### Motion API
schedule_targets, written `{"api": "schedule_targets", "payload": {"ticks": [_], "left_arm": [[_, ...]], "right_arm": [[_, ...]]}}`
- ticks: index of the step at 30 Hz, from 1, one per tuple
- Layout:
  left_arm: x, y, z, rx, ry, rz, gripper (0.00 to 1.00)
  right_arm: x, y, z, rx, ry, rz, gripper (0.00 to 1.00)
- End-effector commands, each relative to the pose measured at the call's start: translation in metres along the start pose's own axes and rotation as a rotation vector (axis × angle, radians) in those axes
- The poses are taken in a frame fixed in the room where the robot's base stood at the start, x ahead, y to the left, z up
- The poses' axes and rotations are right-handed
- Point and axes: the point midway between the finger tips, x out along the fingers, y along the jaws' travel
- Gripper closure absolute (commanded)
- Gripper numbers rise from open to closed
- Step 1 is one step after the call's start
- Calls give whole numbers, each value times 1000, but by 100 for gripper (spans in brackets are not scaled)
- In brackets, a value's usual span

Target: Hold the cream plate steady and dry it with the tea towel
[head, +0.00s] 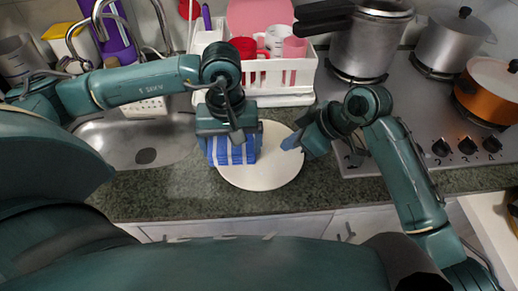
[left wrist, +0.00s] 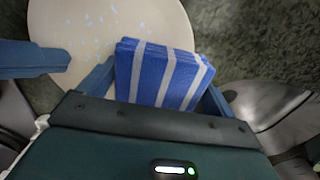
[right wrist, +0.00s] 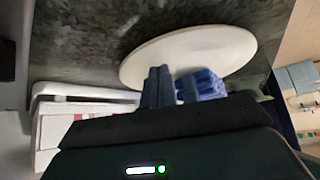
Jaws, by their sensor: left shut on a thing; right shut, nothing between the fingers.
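The round cream plate (head: 268,178) lies flat on the counter; it also shows in the left wrist view (left wrist: 75,25) with pale droplet-like specks, and in the right wrist view (right wrist: 195,48). My left gripper (head: 230,150) is shut on the folded blue-and-white striped tea towel (head: 233,151), over the plate's left part. The towel also shows in the left wrist view (left wrist: 160,75); whether it touches the plate I cannot tell. My right gripper (head: 289,142) is shut and empty, its tips (right wrist: 158,82) at the plate's right rim; contact is unclear.
A sink (head: 135,150) lies left of the plate. Behind stands a white dish rack (head: 285,90) with red and pink mugs and a pink plate. A stove (head: 420,125) with several pots is on the right. The counter's front strip (head: 165,200) is clear.

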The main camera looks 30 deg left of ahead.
Motion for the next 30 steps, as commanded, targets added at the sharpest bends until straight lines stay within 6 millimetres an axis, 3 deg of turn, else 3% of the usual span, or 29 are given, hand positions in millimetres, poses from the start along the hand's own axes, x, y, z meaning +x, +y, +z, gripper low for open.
{"api": "schedule_targets", "payload": {"ticks": [30], "left_arm": [[0, 33, -54, -1, 0, 0, 28]], "right_arm": [[0, 0, 0, 0, -1, -1, 100]]}}
